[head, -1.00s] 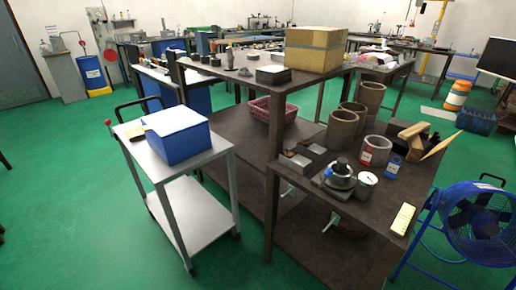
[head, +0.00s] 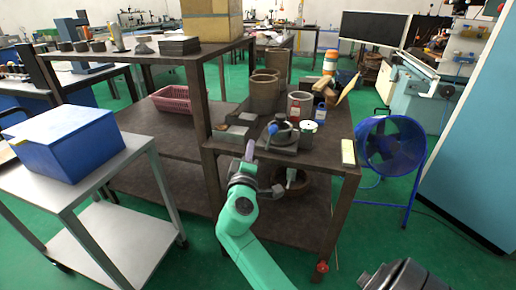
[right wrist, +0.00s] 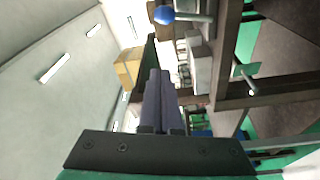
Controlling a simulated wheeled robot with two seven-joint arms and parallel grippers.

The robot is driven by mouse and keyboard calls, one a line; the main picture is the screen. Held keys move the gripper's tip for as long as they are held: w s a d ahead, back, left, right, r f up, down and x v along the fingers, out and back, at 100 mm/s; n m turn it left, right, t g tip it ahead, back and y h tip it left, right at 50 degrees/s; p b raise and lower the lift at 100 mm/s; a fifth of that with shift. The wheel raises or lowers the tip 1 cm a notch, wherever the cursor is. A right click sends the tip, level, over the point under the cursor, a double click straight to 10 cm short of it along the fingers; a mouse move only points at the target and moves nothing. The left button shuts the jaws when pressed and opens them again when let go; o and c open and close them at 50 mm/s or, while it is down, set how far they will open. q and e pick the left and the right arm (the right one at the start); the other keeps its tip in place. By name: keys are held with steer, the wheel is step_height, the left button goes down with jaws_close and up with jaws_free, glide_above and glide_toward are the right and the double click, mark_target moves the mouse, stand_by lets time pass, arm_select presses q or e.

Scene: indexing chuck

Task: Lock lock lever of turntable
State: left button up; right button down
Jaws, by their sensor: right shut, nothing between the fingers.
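The turntable (head: 284,139), a dark round chuck on a base, sits on the brown workbench near its front left edge. A lever with a blue ball knob (head: 272,129) shows at its left side; the knob also shows at the top of the right wrist view (right wrist: 163,14), on a grey rod. My right gripper (head: 250,147) points up just in front of the bench edge, left of the turntable. Its purple fingers (right wrist: 159,75) are shut with nothing between them, apart from the knob.
A blue bin (head: 68,143) sits on the cart at left. A blue fan (head: 392,146) stands right of the bench.

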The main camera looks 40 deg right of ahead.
mark_target(270, 129)
arm_select(q)
steer(key=shift+w+d+r+p, duration=0.1)
steer(key=shift+r+p, duration=0.3)
steer(key=shift+r, duration=0.05)
steer(key=shift+w+d+r+p, duration=0.1)
steer(key=shift+r+p, duration=0.3)
steer(key=shift+r, duration=0.05)
arm_select(e)
steer(key=w+d, duration=0.4)
steer(key=d, duration=0.5)
steer(key=shift+w+f, duration=0.25)
steer(key=shift+f, duration=0.05)
steer(key=shift+d, duration=0.1)
arm_select(q)
step_height(270, 129, down, 4)
steer(key=b, duration=0.4)
steer(key=shift+s, duration=0.1)
arm_select(e)
steer(key=shift+s+d+f+m+h, duration=0.1)
steer(key=shift+s+d+m+h, duration=0.25)
steer(key=shift+s+m, duration=0.45)
steer(key=shift+w, duration=0.2)
arm_select(q)
steer(key=shift+a, duration=0.1)
